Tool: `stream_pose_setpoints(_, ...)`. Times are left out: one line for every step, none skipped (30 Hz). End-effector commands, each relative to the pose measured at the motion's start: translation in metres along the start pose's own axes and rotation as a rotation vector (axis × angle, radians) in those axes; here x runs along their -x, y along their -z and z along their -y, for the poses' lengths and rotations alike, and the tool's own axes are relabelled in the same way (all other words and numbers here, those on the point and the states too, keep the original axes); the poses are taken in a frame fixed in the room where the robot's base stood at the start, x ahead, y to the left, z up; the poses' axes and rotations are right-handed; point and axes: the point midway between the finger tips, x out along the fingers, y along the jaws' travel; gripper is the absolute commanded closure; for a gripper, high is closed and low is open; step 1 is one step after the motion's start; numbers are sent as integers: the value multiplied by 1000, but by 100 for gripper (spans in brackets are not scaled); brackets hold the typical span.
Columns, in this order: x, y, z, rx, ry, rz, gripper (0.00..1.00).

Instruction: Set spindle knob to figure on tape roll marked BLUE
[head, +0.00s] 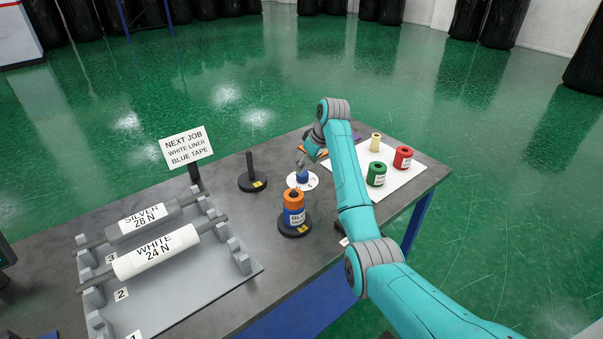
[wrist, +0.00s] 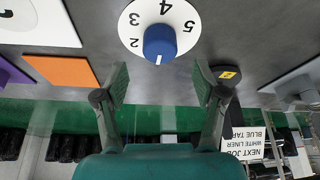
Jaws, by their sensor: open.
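The blue spindle knob (head: 302,176) sits on a round white dial (head: 290,183) on the table. In the wrist view the knob (wrist: 160,42) has a white mark at its lower edge, and dial figures 2, 3, 4 and 5 show around it. The mark points away from 4. The tape roll marked BLUE (head: 293,216) stands on a black spindle base below an orange roll; any figure on its label is too small to read. My gripper (head: 304,163) is open and empty beside the knob. Its fingers (wrist: 160,80) are spread apart, not touching the knob.
An empty post (head: 250,170) stands left of the dial. A white sheet (head: 398,178) holds green, red and cream rolls. A grey rack (head: 222,285) holds rolls marked SILVER 28 N and WHITE 24 N. A sign (head: 186,147) names white liner and blue tape.

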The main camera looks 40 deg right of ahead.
Motion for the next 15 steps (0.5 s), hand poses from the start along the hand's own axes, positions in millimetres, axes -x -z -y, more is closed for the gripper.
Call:
stream_pose_setpoints(-10, 0, 1, 0, 2, 2, 30)
stream_pose_setpoints(-15, 0, 1, 0, 3, 3, 30)
stream_pose_setpoints(-22, 0, 1, 0, 2, 2, 30)
stream_pose_setpoints(-26, 0, 1, 0, 2, 2, 30)
stream_pose_setpoints(-31, -1, 1, -1, 2, 2, 30)
stream_pose_setpoints(-36, 0, 1, -1, 2, 1, 30)
stream_pose_setpoints(-40, 0, 0, -1, 2, 1, 30)
stream_pose_setpoints(-43, 0, 0, -1, 2, 2, 30)
stream_pose_setpoints(-46, 0, 0, -1, 1, 0, 30)
stream_pose_setpoints(-49, 0, 0, -1, 1, 0, 30)
stream_pose_setpoints(-51, 0, 0, -1, 1, 0, 30)
stream_pose_setpoints(-53, 0, 0, -1, 1, 1, 30)
stream_pose_setpoints(-54, 0, 0, -1, 1, 0, 30)
stream_pose_setpoints(-55, 0, 0, -1, 1, 0, 30)
stream_pose_setpoints(-56, 0, 0, -1, 0, 0, 30)
